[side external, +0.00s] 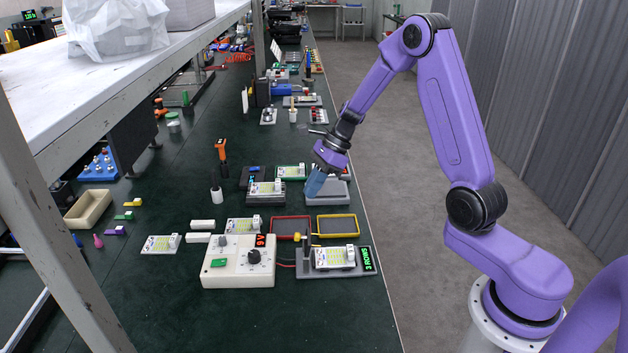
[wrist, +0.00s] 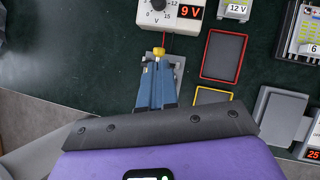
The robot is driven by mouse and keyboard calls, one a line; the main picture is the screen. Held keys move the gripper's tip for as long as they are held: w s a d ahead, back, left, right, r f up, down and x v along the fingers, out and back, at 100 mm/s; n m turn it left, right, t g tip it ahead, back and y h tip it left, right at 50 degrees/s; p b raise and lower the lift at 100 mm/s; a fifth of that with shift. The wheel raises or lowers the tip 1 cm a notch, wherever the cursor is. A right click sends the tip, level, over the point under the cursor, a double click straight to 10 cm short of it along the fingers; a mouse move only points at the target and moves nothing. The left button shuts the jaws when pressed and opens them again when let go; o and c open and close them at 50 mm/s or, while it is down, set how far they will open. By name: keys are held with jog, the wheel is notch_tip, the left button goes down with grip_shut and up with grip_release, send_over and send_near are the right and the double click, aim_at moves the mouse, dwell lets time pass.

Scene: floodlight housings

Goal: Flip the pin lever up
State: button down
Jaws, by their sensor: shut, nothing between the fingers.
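The pin lever shows as a small yellow-knobbed part (side external: 297,238) at the back left of a grey fixture (side external: 370,270) holding a white board. In the wrist view its yellow knob (wrist: 158,51) shows just beyond my fingertips, and my fingers hide much of the fixture. Whether the lever lies flat or stands up is too small to tell. My gripper (side external: 312,194) has blue fingers, shut and empty, pointing down. It is in the air near a grey block, behind the lever and apart from it. The fingers also show in the wrist view (wrist: 157,68).
A white control box (side external: 238,264) with a dial and a 9 V display stands left of the fixture, joined by red wires. A red-rimmed tray (side external: 291,228) and a yellow-rimmed tray (side external: 338,226) lie behind it. A grey block (side external: 328,192) is near my gripper. The front bench is clear.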

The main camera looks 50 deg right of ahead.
jog(key=shift+d+r, duration=0.25)
jog(key=shift+r, duration=0.7)
jog(key=s+a+r+n+g+h, duration=0.35)
jog(key=s+a+n, duration=0.75)
jog(key=s+n, duration=0.5)
jog(key=s+d+r+n+t+h, duration=0.1)
jog(key=s+n, duration=0.7)
jog(key=n, duration=0.2)
jog(key=s+d+r+n+h, duration=0.1)
jog(key=s+n, duration=0.8)
jog(key=n, duration=0.1)
jog(key=shift+d+r+t, duration=0.2)
jog(key=shift+d+t, duration=0.05)
jog(key=shift+t, duration=0.1)
